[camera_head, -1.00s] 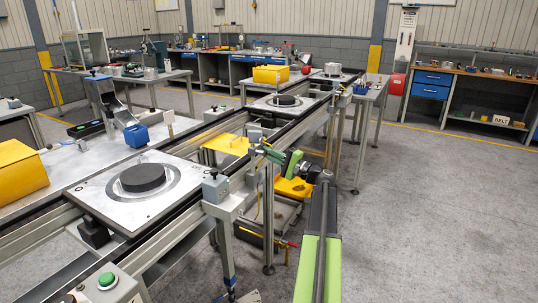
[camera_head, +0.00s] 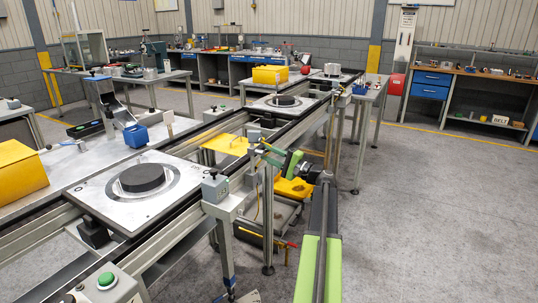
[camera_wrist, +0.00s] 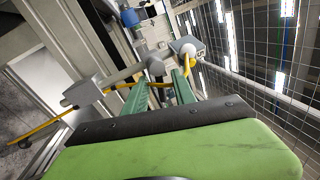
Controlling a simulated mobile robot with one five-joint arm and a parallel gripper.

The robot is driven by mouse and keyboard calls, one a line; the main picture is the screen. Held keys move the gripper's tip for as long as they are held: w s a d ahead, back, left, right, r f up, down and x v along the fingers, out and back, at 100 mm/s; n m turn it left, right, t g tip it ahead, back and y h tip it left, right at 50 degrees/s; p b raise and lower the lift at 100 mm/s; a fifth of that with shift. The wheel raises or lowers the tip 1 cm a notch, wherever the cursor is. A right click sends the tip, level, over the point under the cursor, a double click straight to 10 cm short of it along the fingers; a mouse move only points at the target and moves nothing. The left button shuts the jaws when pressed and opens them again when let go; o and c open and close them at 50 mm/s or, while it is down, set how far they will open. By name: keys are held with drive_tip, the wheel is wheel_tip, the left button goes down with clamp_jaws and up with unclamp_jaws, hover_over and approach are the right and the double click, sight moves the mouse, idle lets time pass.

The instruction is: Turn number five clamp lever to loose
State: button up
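My gripper (camera_head: 266,154) is beside the near side of the conveyor frame, past the nearest pallet. In the wrist view its two green fingers (camera_wrist: 162,86) are apart, with a grey rounded fitting (camera_wrist: 155,66) beyond and between their tips. A thin yellow bar or hose (camera_wrist: 40,128) runs from the left and seems to pass behind the fingers; I cannot tell whether anything touches it. A yellow-and-red lever (camera_head: 280,242) shows low under the conveyor in the head view.
A pallet (camera_head: 95,205) with a dark disc (camera_head: 143,178) lies on the near conveyor; another disc (camera_head: 284,100) sits farther back. A yellow tray (camera_head: 228,145) is left of my gripper. The floor at right (camera_head: 440,220) is clear.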

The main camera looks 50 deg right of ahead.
drive_tip(key=b+v, duration=0.3)
drive_tip(key=v, duration=1.4)
